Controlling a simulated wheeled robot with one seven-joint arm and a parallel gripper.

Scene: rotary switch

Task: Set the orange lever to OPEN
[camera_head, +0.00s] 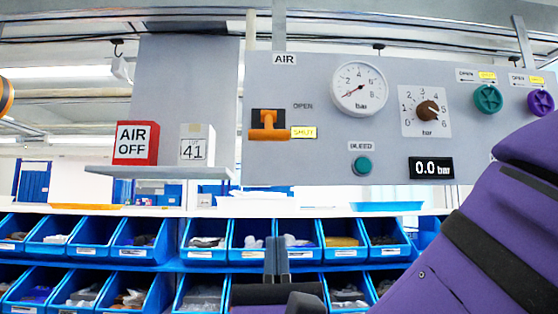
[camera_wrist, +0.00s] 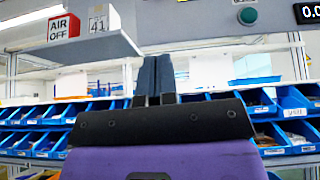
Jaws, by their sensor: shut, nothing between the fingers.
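The orange lever (camera_head: 268,125) sits on the grey AIR panel (camera_head: 330,150) in the head view, left of the gauges. Its handle lies on a dark plate, beside the yellow-lit SHUT label (camera_head: 304,132). The OPEN label (camera_head: 303,106) above it is grey and unlit. The lever is not seen in the wrist view. My gripper (camera_head: 277,252) is low in the head view, below the panel and apart from the lever. In the wrist view its two dark fingers (camera_wrist: 154,76) point up, shut together and empty.
A round gauge (camera_head: 358,89), a brown dial (camera_head: 427,109), a green BLEED button (camera_head: 362,165) and a 0.0 bar display (camera_head: 431,168) share the panel. A shelf (camera_head: 150,171) at left holds a red AIR OFF block (camera_head: 136,143) and a white 41 block (camera_head: 196,146). Blue bins (camera_head: 207,240) stand below.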

